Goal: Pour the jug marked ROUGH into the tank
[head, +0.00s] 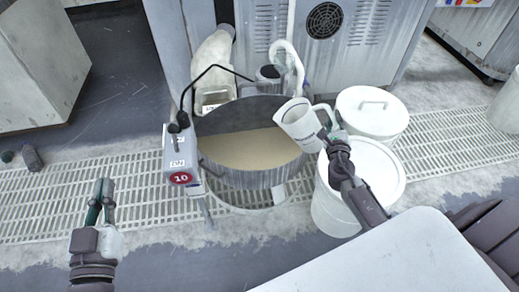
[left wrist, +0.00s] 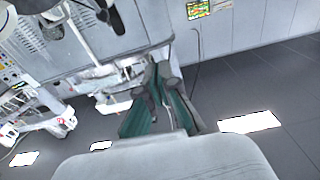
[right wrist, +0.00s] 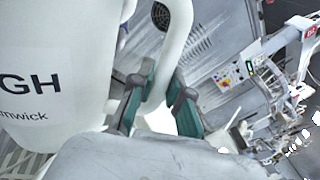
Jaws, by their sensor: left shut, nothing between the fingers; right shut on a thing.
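The white jug (head: 300,122) is tilted to the left over the right rim of the round metal tank (head: 245,178). Its label ends in "GH" in the right wrist view (right wrist: 40,90). The tank holds a beige liquid (head: 245,149); I cannot make out a stream from the jug. My right gripper (head: 332,137) is shut on the jug's handle, which also shows in the right wrist view (right wrist: 170,60). My left gripper (head: 103,192) is shut and empty, held away to the left of the tank, above the floor grating.
Two white lidded buckets, a rear one (head: 372,112) and a front one (head: 362,172), stand right of the tank. A grey box marked 10 (head: 181,158) hangs at the tank's left. A pale container (head: 213,75) stands behind. A white surface (head: 410,262) fills the front right.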

